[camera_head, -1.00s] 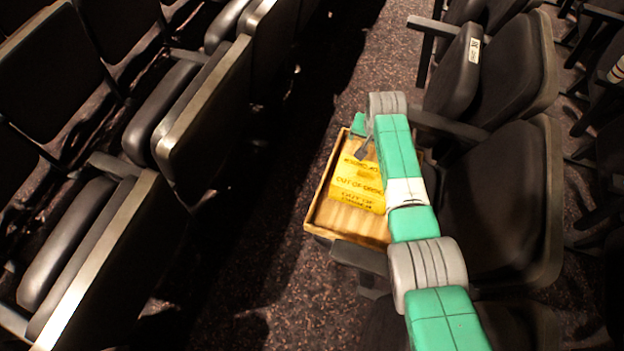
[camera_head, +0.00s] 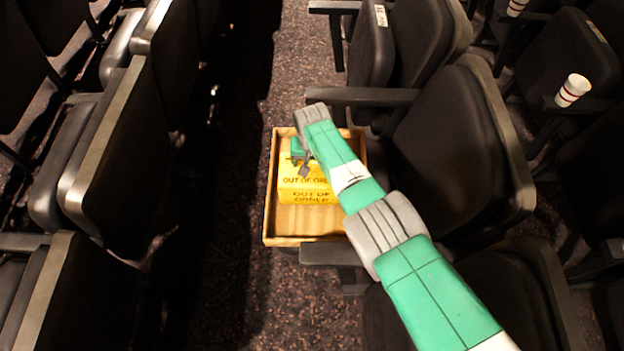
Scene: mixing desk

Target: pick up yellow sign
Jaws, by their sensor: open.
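The yellow sign (camera_head: 310,190) is a block-like or folded piece with black "OUT OF ORDER" lettering. It rests in a shallow wooden tray (camera_head: 268,215) near the middle of the view. My gripper (camera_head: 304,170) is open over the upper part of the sign, with its dark finger close to the lettering. I cannot tell whether it touches the sign. My green and grey arm reaches in from the lower right and hides the tray's right side and part of the sign.
Black folding seats (camera_head: 450,150) stand close to the tray on the right, with an armrest (camera_head: 375,97) behind it. Another seat row (camera_head: 130,130) is on the left. Dark carpet (camera_head: 225,270) lies open between them.

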